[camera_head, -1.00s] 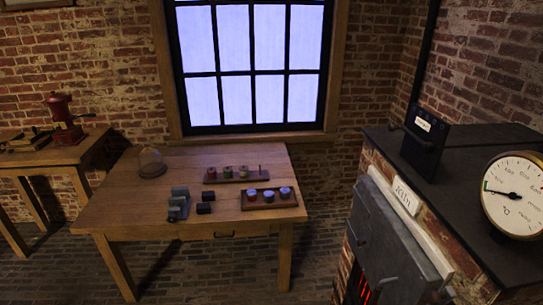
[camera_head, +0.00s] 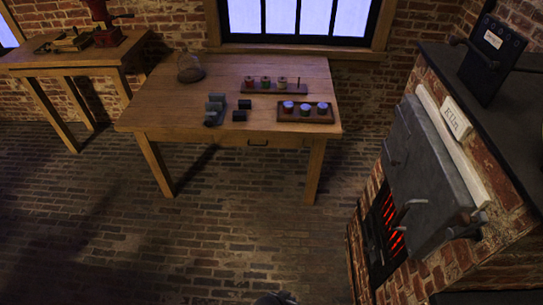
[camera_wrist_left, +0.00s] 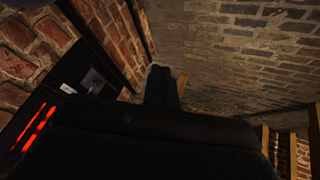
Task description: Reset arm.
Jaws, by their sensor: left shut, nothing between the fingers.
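My left gripper (camera_head: 275,298) barely shows as a small grey shape at the bottom edge of the head view. In the left wrist view its dark fingers (camera_wrist_left: 162,88) are together and empty, over the brick floor and apart from everything. My right gripper is in neither view.
The kiln (camera_head: 432,178) stands at the right, with red glowing slots that also show in the left wrist view (camera_wrist_left: 38,128). A side table (camera_head: 75,60) bears a red grinder. Open brick floor (camera_head: 230,220) lies in front.

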